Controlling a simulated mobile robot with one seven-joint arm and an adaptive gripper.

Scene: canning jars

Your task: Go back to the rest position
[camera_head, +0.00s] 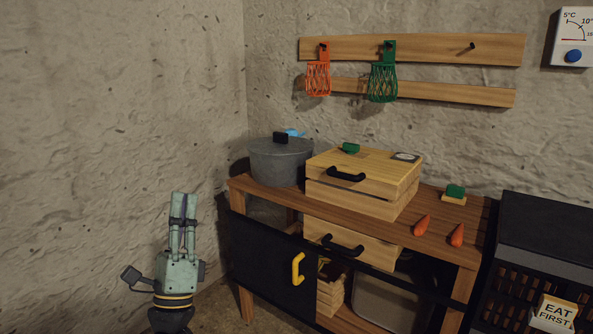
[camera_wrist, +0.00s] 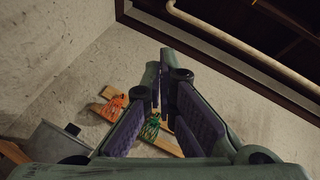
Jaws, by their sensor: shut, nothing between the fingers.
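My gripper (camera_head: 183,197) is at the lower left of the head view, pointing up in front of the bare stone wall. Its two fingers are together and nothing is between them. It is apart from the wooden workbench (camera_head: 470,229), which stands to its right. In the wrist view my gripper's fingers (camera_wrist: 158,75) reach up toward the ceiling and hide part of the wall rack behind them.
The workbench holds a grey pot (camera_head: 276,163), a wooden box (camera_head: 365,175) with a black handle, and two orange carrot-like pieces (camera_head: 457,236). A yellow-handled dark door (camera_head: 262,258) is at its front. Orange (camera_head: 318,79) and green (camera_head: 383,82) nets hang above. A black crate (camera_head: 550,240) stands right.

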